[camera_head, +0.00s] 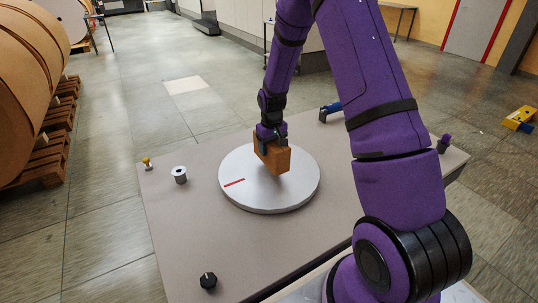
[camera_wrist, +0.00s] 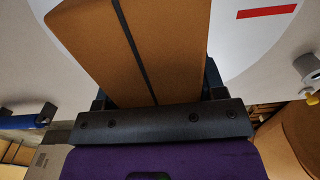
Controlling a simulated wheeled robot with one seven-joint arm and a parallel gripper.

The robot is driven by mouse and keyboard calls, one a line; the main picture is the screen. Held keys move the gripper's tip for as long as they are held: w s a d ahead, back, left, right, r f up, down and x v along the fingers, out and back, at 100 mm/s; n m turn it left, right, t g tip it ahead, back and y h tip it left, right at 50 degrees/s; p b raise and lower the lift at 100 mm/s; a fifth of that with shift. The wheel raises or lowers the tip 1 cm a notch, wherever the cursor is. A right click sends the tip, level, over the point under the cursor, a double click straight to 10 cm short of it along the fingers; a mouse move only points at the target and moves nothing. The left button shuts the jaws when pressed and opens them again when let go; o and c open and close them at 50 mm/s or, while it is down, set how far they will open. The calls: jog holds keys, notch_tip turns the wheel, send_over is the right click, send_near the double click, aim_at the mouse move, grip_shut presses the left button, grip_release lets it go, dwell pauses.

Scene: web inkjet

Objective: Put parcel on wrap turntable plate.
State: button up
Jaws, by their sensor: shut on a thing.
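The parcel is a brown box (camera_head: 277,160) with a dark band along it, held by my gripper (camera_head: 268,141) over the wrap turntable plate. In the wrist view the parcel (camera_wrist: 140,45) fills the space between the jaws of my gripper (camera_wrist: 155,95), which are shut on it. The turntable plate (camera_head: 285,198) is a round, light grey disc with a red mark on its left part. The parcel is above the plate's upper middle; I cannot tell whether its underside touches the plate. The plate's red mark also shows in the wrist view (camera_wrist: 266,12).
The plate sits on a grey table (camera_head: 180,225). A white spool (camera_head: 179,175), a small yellow-topped thing (camera_head: 147,162), a black knob (camera_head: 208,281), a blue-handled tool (camera_head: 331,110) and a purple-topped thing (camera_head: 444,143) stand near its edges. Large brown rolls (camera_head: 30,85) stand on pallets at left.

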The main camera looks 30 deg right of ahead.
jog(key=shift+w+a+f, duration=0.2)
jog(key=shift+f, duration=0.7)
jog(key=shift+w+a+f, duration=0.15)
jog(key=shift+w+f, duration=0.05)
jog(key=shift+f, duration=0.7)
jog(key=o, duration=1.2)
jog(key=shift+f, duration=0.1)
jog(key=shift+o, duration=0.2)
